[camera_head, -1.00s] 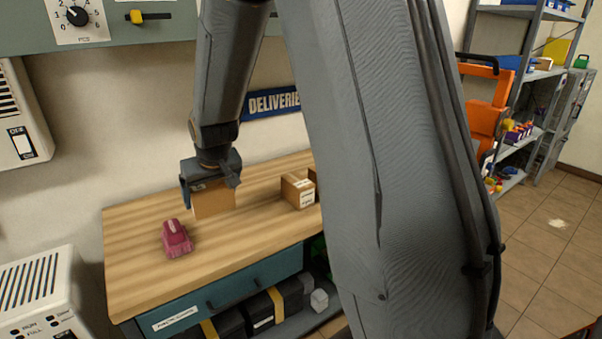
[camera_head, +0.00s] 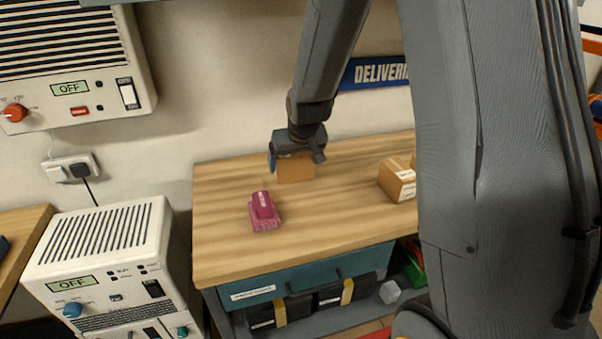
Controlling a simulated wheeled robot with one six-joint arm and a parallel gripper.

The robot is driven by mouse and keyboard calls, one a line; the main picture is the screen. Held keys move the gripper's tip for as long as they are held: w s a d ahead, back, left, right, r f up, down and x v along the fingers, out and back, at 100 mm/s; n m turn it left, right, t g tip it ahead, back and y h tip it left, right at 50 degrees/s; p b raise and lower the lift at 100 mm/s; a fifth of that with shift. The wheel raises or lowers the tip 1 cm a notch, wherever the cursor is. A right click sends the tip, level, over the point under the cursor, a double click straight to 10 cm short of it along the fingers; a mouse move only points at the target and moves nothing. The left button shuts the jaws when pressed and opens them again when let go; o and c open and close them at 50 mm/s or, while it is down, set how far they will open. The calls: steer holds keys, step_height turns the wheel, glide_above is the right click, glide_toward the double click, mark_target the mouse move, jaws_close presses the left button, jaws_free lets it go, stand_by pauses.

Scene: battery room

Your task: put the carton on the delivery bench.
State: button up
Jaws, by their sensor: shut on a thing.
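My gripper (camera_head: 297,158) points down over the back middle of the delivery bench (camera_head: 225,240), a wooden top under a blue "DELIVERIE…" sign (camera_head: 378,72). It is shut on a small brown carton (camera_head: 296,169). The carton is upright, its upper part hidden between the jaws. Its lower edge is at or very close to the bench top; I cannot tell if it touches.
Another carton (camera_head: 397,179) with a white label stands to the right, partly behind my arm. A white charger unit (camera_head: 105,250) stands left of the bench. Bare wood lies between them.

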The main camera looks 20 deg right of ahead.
mark_target(294, 175)
steer(key=shift+f+p, duration=0.55)
steer(key=shift+f, duration=2.05)
steer(key=shift+f, duration=0.15)
steer(key=o, duration=1.2)
steer(key=shift+s+r, duration=0.15)
steer(key=shift+r, duration=0.3)
steer(key=b+v, duration=0.3)
steer(key=v, duration=0.8)
steer(key=s+f+g, duration=0.2)
steer(key=s, duration=0.7)
steer(key=s+f+g, duration=0.2)
steer(key=s, duration=0.8)
steer(key=shift+s+g, duration=0.25)
steer(key=shift+g, duration=0.15)
steer(key=shift+d, duration=0.1)
